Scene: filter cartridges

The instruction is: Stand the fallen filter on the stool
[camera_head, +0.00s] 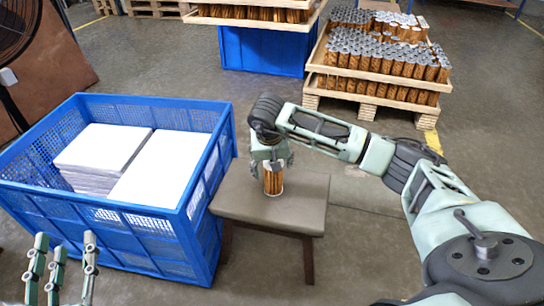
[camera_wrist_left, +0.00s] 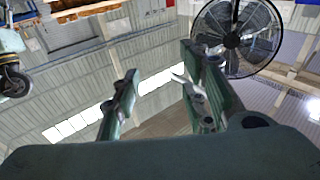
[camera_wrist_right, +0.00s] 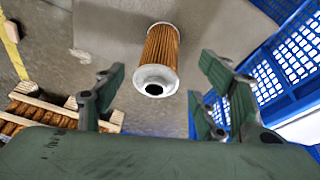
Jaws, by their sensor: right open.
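The filter (camera_head: 273,181), an orange pleated cylinder with pale end caps, stands upright on the grey stool (camera_head: 300,199). In the right wrist view the filter (camera_wrist_right: 162,50) shows its near metal cap with a dark hole, and its far end meets the stool top (camera_wrist_right: 110,25). My right gripper (camera_head: 271,157) is above the filter, pointing down. In the right wrist view its fingers (camera_wrist_right: 160,85) are spread on either side of the filter, with gaps and no visible contact. My left gripper (camera_head: 60,262) is at the lower left, away from the stool, open and empty; its fingers also show in the left wrist view (camera_wrist_left: 160,95).
A blue crate (camera_head: 95,205) holding white-topped stacks stands close left of the stool. Pallets with many filters (camera_head: 375,70) stand at the back right. A blue bin (camera_head: 262,50) is at the back. Open floor lies between the stool and these.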

